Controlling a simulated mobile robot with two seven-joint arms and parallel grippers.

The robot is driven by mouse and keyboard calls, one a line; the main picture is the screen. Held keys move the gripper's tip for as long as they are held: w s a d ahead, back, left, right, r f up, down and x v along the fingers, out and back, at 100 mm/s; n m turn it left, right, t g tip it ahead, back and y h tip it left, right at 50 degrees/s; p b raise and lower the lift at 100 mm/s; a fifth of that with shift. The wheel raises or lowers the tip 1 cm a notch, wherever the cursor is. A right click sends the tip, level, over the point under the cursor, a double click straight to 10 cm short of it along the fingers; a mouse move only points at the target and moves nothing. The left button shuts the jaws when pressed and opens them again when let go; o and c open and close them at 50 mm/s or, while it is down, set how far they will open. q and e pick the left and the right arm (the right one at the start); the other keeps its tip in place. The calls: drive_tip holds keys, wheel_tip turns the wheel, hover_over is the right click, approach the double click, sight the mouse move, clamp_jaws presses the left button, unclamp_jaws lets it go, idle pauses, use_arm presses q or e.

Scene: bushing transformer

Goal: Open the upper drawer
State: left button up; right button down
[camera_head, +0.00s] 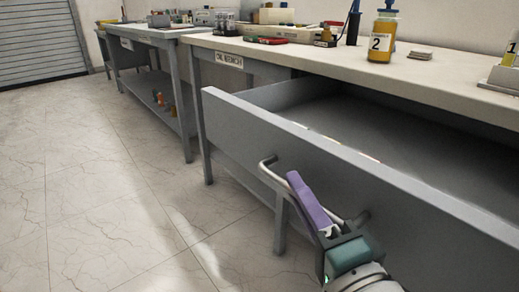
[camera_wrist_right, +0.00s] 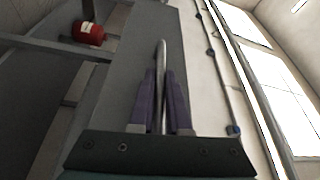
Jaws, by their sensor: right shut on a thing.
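The grey upper drawer (camera_head: 315,150) stands pulled out from under the bench top in the head view, and its inside looks empty. Its metal bar handle (camera_head: 268,170) runs along the front panel. My right gripper (camera_head: 302,188), with purple fingers, is at the handle in front of the drawer. In the right wrist view the fingers (camera_wrist_right: 161,100) lie on both sides of the handle bar (camera_wrist_right: 161,60) and are shut on it. The drawer front (camera_wrist_right: 140,50) fills the middle of that view. My left gripper is not in view.
The bench top (camera_head: 300,53) holds a yellow bottle labelled 2 (camera_head: 382,38), a small stack of pads (camera_head: 420,55) and a grey holder (camera_head: 503,78) at the right. Tools lie farther back. A second bench (camera_head: 150,33) stands behind. The tiled floor (camera_head: 100,200) at left is clear.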

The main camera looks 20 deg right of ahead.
drive_tip(key=shift+s+a, duration=0.1)
drive_tip(key=shift+a, duration=0.15)
drive_tip(key=c, duration=0.9)
unclamp_jaws()
drive_tip(key=shift+s, duration=0.1)
drive_tip(key=s, duration=0.6)
drive_tip(key=s+p, duration=0.1)
drive_tip(key=s, duration=0.2)
drive_tip(key=shift+s+f, duration=0.35)
